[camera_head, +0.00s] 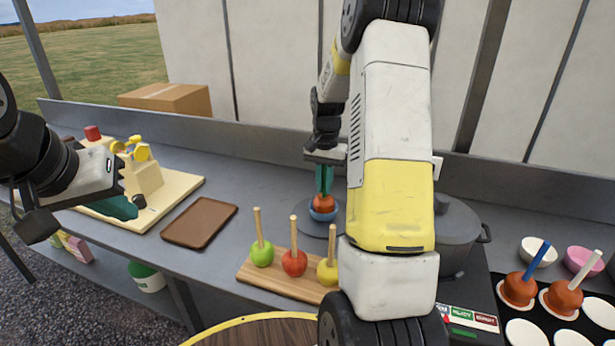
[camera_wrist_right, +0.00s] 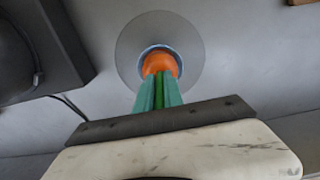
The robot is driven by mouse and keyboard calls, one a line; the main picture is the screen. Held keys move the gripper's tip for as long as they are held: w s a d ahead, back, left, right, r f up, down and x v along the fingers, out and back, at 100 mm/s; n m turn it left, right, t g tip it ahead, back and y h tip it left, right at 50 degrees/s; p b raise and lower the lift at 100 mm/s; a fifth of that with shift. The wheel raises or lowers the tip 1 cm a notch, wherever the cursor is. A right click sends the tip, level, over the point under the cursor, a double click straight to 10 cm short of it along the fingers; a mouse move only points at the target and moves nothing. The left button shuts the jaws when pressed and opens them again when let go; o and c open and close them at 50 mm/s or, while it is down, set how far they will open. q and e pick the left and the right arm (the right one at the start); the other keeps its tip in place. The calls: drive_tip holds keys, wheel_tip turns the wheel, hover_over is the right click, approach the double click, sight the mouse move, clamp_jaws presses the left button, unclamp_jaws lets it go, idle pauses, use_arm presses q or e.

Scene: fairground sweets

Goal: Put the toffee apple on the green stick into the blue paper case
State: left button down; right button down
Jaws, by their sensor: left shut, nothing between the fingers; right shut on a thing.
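The toffee apple on the green stick (camera_head: 323,203) is orange-brown and upright. It also shows in the wrist view (camera_wrist_right: 160,64). The blue paper case (camera_head: 323,215) stands on a round grey disc and its rim shows around the apple in the wrist view (camera_wrist_right: 152,48). The apple's lower part is inside the rim; I cannot tell whether it rests on the bottom. My right gripper (camera_head: 324,180) is shut on the green stick (camera_wrist_right: 159,88), directly above the case. My left gripper (camera_head: 125,207) is shut and empty at the left, over the cream board.
A wooden board (camera_head: 250,273) holds green, red and yellow apples on plain sticks. A brown tray (camera_head: 200,222) lies left of it. A grey pot (camera_head: 455,235) stands behind my right arm. Toffee apples on blue (camera_head: 518,288) and pale (camera_head: 562,297) sticks stand at the right, near white and pink bowls.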

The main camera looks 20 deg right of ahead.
drive_tip(key=shift+f, duration=0.2)
idle(0.3)
drive_tip(key=c, duration=1.4)
unclamp_jaws()
